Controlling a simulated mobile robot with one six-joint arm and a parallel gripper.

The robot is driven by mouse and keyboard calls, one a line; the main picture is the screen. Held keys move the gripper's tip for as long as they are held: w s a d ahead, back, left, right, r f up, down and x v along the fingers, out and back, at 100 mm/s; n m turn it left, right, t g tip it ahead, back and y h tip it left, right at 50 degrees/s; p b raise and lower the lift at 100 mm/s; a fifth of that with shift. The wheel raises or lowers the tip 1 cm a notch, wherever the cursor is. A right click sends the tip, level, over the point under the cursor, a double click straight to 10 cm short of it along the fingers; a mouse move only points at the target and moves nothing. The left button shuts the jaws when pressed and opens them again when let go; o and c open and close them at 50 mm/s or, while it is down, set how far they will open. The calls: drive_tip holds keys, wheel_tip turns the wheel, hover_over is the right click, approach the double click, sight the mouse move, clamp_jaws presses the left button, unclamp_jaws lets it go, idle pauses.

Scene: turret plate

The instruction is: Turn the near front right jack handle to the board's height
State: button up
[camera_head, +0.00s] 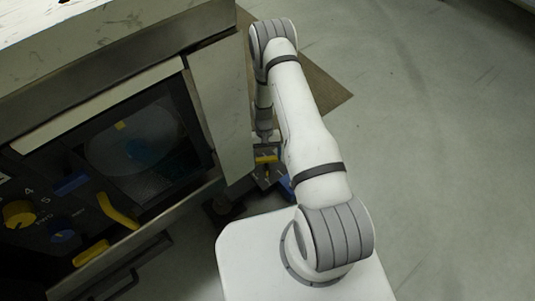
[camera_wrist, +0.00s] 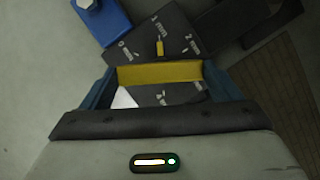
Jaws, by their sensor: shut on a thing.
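The jack handle is a yellow bar (camera_wrist: 160,73) lying level across the wrist view. My gripper (camera_wrist: 158,76) is shut on it, with a blue-grey finger at each end. A dark dial plate (camera_wrist: 176,46) lies beyond and below the bar, with millimetre marks that look like 0, 1 and 2. A yellow pointer (camera_wrist: 159,47) on the plate points up in the picture, roughly at the middle mark. A white wedge (camera_wrist: 123,98) shows at the near left of the bar. In the head view my gripper (camera_head: 267,158) is low beside the cabinet, and the handle is small there. No board height can be read.
The machine cabinet (camera_head: 222,95) stands left of my arm, with a dark screen, knobs and yellow handles on its front. A blue block (camera_wrist: 103,20) sits by the dial plate. A brown ribbed mat (camera_wrist: 282,95) lies at right. Grey floor (camera_head: 430,130) is open to the right.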

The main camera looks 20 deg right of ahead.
drive_tip(key=o, duration=0.6)
drive_tip(key=shift+w+a, duration=0.15)
drive_tip(key=shift+w, duration=0.05)
drive_tip(key=shift+o, duration=1.3)
drive_tip(key=shift+s, duration=0.1)
drive_tip(key=p+v, duration=0.2)
drive_tip(key=v, duration=0.5)
drive_tip(key=shift+r+p, duration=0.35)
drive_tip(key=shift+r, duration=0.1)
